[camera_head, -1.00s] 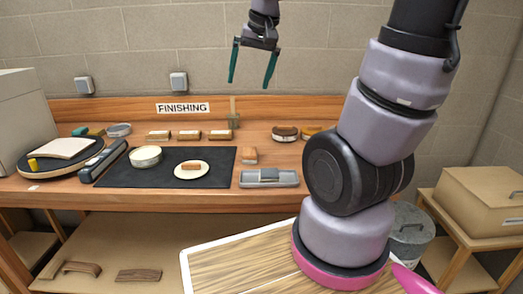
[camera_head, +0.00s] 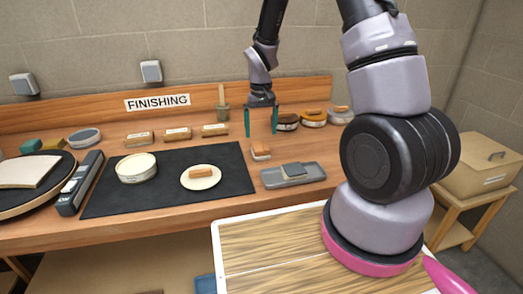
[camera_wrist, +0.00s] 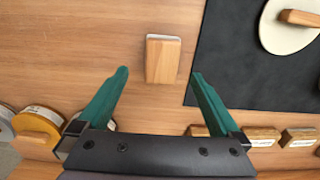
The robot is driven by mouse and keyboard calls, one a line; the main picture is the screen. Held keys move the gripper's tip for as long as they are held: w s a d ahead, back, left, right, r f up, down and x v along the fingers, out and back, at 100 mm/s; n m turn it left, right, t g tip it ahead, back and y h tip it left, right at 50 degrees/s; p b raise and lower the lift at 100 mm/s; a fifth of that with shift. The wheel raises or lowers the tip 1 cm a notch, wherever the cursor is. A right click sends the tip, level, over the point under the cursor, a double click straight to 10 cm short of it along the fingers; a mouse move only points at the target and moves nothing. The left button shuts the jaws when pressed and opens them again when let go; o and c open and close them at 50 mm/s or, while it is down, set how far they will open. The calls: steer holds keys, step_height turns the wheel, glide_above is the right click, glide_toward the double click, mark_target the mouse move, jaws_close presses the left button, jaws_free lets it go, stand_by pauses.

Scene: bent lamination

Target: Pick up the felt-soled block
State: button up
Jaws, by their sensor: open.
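The felt-soled block (camera_head: 260,151) is a small wooden block with a pale layer under it. It stands on the bench to the right of the black mat. In the wrist view the block (camera_wrist: 163,60) lies just beyond and between my fingertips, apart from both. My gripper (camera_head: 260,134) has two green fingers pointing down, open and empty, above and slightly behind the block in the head view. It also shows in the wrist view (camera_wrist: 159,73). A second wooden block (camera_head: 201,174) lies on a round cream disc on the mat.
A grey tray with a dark piece (camera_head: 292,175) lies in front of the block. The black mat (camera_head: 225,160) with a round tin (camera_head: 137,168) is at left. Several labelled blocks (camera_head: 177,134) line the back, and round tins (camera_head: 313,117) stand behind right.

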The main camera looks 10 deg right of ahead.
mark_target(260, 145)
steer(key=f, duration=0.7)
steer(key=shift+w+a+f, duration=0.15)
steer(key=shift+w+f, duration=0.05)
steer(key=shift+f, duration=0.1)
steer(key=c, duration=1.4)
steer(key=shift+o, duration=0.2)
step_height(260, 145, up, 10)
steer(key=shift+r, duration=0.1)
